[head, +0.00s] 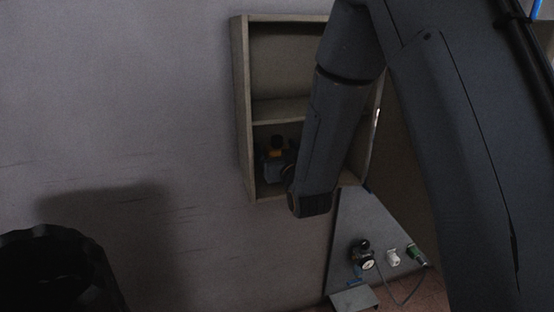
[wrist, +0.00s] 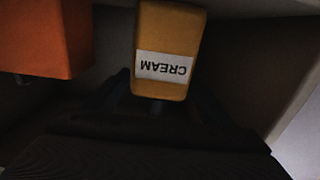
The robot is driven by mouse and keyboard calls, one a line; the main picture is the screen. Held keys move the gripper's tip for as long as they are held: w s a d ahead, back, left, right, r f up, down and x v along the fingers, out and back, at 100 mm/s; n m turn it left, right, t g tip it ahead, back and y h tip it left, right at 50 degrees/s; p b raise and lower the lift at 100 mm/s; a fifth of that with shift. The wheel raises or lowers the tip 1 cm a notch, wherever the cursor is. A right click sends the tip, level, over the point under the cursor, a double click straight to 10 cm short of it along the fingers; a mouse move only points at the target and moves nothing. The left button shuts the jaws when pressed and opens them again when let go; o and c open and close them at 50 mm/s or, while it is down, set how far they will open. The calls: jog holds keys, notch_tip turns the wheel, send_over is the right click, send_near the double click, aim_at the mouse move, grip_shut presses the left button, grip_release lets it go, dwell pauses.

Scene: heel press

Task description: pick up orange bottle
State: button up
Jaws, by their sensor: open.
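The orange bottle (wrist: 165,35), an amber-orange block shape with a white label reading CREAM, shows upside down in the centre of the wrist view. A dark cap or neck shows at its lower end in the picture. My gripper (wrist: 160,92) is open, with its dark fingers either side of the bottle's cap end; contact cannot be told. In the head view a small orange patch with a black top (head: 276,150) shows in the lower compartment of the wall cabinet. My arm hides much of that compartment.
A redder orange object (wrist: 45,40) stands left of the bottle in the wrist view. The cabinet (head: 241,100) has side walls and a middle shelf (head: 280,110) close by. A panel with fittings (head: 350,225) is below right; a black bin (head: 95,262) is lower left.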

jog(key=shift+p+x, duration=0.55)
jog(key=shift+x, duration=1.2)
jog(key=shift+d+r, duration=0.1)
jog(key=shift+r, duration=0.05)
jog(key=c, duration=1)
jog(key=shift+c, duration=1.3)
jog(key=shift+r, duration=0.15)
